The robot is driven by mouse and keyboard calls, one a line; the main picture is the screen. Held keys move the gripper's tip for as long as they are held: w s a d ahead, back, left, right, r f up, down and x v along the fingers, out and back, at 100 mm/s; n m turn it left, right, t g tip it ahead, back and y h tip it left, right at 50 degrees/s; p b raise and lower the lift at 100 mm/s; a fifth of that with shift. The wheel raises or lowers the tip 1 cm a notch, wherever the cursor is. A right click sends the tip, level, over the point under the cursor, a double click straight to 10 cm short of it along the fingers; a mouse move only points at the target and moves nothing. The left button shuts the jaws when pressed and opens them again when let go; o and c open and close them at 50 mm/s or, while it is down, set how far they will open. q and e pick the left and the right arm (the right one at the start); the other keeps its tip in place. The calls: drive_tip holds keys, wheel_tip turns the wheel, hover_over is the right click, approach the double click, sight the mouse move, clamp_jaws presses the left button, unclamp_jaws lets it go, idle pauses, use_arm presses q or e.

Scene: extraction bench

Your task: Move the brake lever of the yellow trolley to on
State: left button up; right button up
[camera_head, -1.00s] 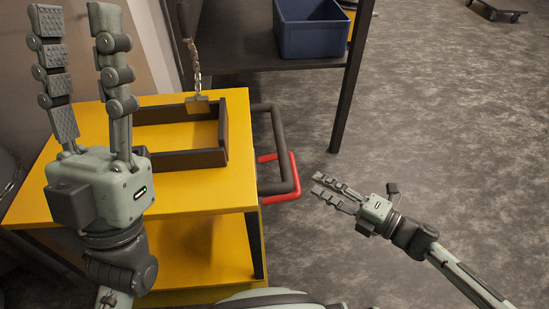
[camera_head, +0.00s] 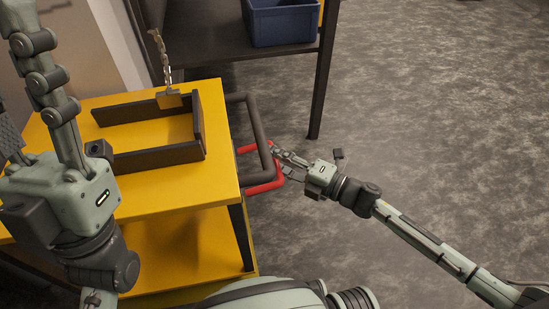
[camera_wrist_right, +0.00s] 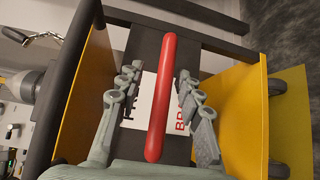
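The yellow trolley (camera_head: 205,185) stands at the left of the head view, with a dark push handle (camera_head: 262,125) on its right end. A red brake lever (camera_head: 264,187) sticks out just below that handle. My right gripper (camera_head: 283,156) is at the lever's outer side. In the right wrist view the red bar (camera_wrist_right: 161,105) runs between the two fingers of my right gripper (camera_wrist_right: 158,72), with a gap visible on each side. A white label with partly hidden lettering lies behind the bar. My left gripper (camera_head: 28,115) is open and empty over the trolley's left side, partly cut off by the frame.
A dark table (camera_head: 215,45) with a blue bin (camera_head: 284,22) stands behind. The grey floor to the right is clear.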

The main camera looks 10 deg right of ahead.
drive_tip(key=shift+c, duration=0.6)
clamp_jaws()
